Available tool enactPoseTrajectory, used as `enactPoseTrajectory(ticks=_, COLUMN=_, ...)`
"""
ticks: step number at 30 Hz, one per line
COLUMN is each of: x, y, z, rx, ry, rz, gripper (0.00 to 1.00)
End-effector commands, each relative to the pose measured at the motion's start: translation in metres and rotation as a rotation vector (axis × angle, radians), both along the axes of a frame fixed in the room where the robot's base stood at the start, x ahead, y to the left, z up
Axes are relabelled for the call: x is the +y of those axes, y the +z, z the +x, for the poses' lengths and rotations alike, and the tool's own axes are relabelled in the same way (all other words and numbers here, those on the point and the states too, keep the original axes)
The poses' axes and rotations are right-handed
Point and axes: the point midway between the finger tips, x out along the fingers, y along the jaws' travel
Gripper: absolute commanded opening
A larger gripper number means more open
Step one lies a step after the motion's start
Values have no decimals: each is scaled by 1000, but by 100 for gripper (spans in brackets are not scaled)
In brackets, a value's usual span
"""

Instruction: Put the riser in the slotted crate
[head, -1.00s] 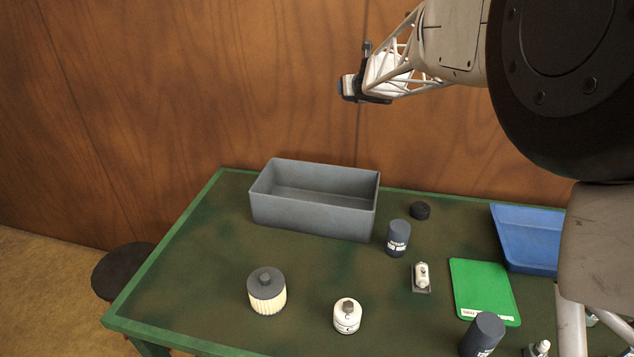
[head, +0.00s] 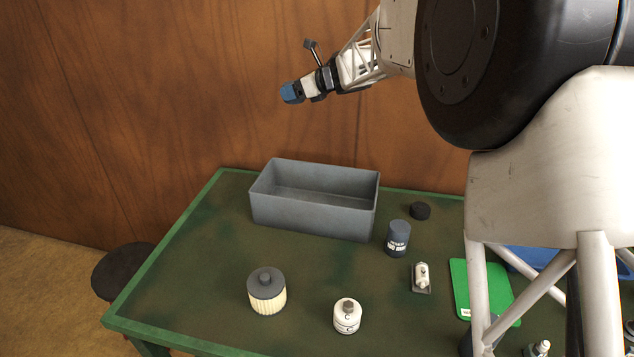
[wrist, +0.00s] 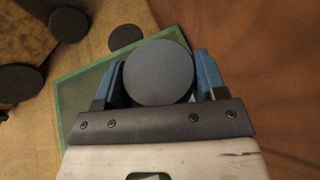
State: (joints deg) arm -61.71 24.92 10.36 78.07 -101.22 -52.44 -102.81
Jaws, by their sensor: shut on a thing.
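I cannot tell if this is the riser. An open grey rectangular bin (head: 310,220) stands at the back of the table, its visible inside empty. I see no slots in its walls, so I cannot tell if it is the slotted crate.
A dark canister (head: 398,239) and a black puck (head: 420,211) stand right of the bin. A ribbed filter (head: 266,292), a white jar (head: 347,316) and a small white part (head: 421,276) stand nearer. My arm partly covers a green sheet (head: 468,285) and a blue tray (head: 535,256).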

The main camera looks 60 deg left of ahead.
Motion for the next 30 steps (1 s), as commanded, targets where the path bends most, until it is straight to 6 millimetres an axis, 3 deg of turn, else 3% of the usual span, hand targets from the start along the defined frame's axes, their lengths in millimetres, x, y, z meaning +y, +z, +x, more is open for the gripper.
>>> enactPoseTrajectory(ticks=8, x=1, y=1, z=-20, rx=0, ry=121, rz=1, gripper=37)
enactPoseTrajectory(ticks=14, x=1, y=-30, z=-20, rx=2, ry=123, rz=-1, gripper=37)
enactPoseTrajectory(ticks=23, x=1, y=-89, z=-20, rx=2, ry=121, rz=-2, gripper=37)
enactPoseTrajectory(ticks=30, x=1, y=-173, z=-20, rx=3, ry=121, rz=-4, gripper=37)
